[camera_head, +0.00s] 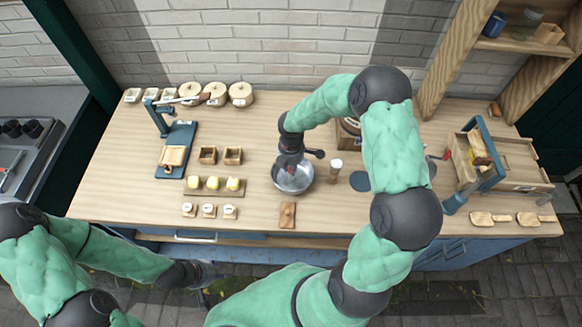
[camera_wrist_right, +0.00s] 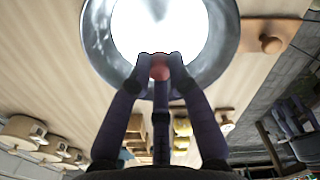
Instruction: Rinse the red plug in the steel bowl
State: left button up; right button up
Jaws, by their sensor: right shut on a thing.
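The steel bowl (camera_head: 300,186) stands on the wooden bench near its middle. In the right wrist view the bowl (camera_wrist_right: 98,42) has a bright white round area inside, which I cannot clearly identify. My right gripper (camera_head: 290,165) points down over the bowl. In the wrist view its fingers (camera_wrist_right: 160,66) are shut on the red plug (camera_wrist_right: 160,72). The plug shows as a small red spot in the head view (camera_head: 290,171), within the bowl's outline; I cannot tell whether it touches the contents. My left gripper (camera_head: 203,274) is low in front of the bench, its fingers unclear.
A wooden block (camera_head: 288,215) lies in front. Yellow pieces on a board (camera_head: 212,184) are left. A wooden crate (camera_head: 520,165) is far right.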

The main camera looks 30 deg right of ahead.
jog(key=shift+r+p, duration=1.35)
jog(key=shift+r, duration=0.55)
jog(key=shift+r+p, duration=1.6)
jog(key=shift+r, duration=0.45)
jog(key=shift+f, duration=0.1)
